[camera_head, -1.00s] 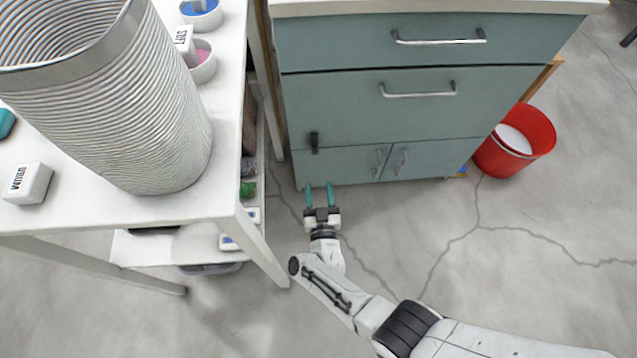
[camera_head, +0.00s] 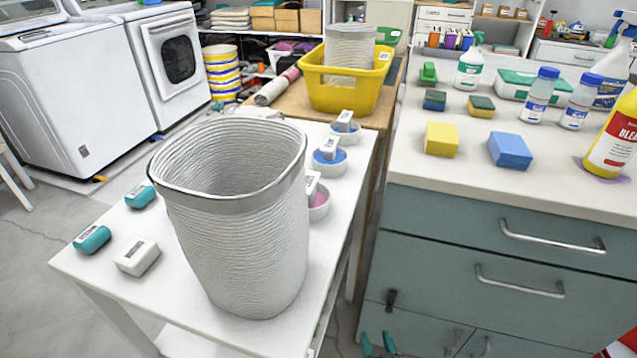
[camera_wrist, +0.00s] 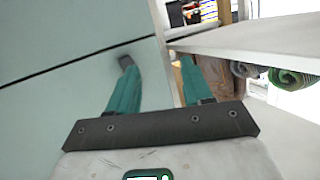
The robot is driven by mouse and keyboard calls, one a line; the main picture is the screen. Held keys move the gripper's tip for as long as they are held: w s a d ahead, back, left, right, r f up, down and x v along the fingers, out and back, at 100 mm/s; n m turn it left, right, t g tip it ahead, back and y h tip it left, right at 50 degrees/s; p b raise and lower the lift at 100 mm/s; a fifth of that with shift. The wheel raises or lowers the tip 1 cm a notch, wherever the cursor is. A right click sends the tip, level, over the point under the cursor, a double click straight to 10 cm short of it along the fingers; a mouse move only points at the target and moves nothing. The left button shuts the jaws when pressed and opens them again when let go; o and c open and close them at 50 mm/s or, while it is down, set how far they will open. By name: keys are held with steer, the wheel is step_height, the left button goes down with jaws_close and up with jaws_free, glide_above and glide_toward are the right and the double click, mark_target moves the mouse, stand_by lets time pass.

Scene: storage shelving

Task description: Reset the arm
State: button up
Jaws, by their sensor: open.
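My gripper (camera_wrist: 158,90) shows in the wrist view with its two teal fingers spread apart and nothing between them. The left finger is close to the grey-green cabinet front (camera_wrist: 60,110); I cannot tell if it touches. In the head view only the teal fingertips of my gripper (camera_head: 377,345) show at the bottom edge, in front of the cabinet's lower part (camera_head: 420,325). The rest of the arm is out of that view.
A white table (camera_head: 330,235) with a tall ribbed basket (camera_head: 245,240) stands left of the cabinet. Bottles, sponges and a blue block (camera_head: 510,150) stand on the cabinet's counter (camera_head: 465,190). A yellow basket (camera_head: 345,95) stands behind.

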steer(key=s+d+r+g+h, duration=0.1)
steer(key=s+d+r+g, duration=0.35)
steer(key=s, duration=0.55)
steer(key=s+d+r+g, duration=0.4)
steer(key=s+g, duration=0.1)
steer(key=s, duration=0.5)
steer(key=s+d+r+g+h, duration=0.1)
steer(key=s+d+r+g, duration=0.35)
steer(key=s, duration=0.55)
step_height(320, 180, up, 22)
steer(key=s+p, duration=0.1)
steer(key=p, duration=2)
steer(key=shift+a+r+m+p, duration=0.2)
steer(key=shift+a+m+p, duration=0.05)
steer(key=shift+m+p, duration=0.05)
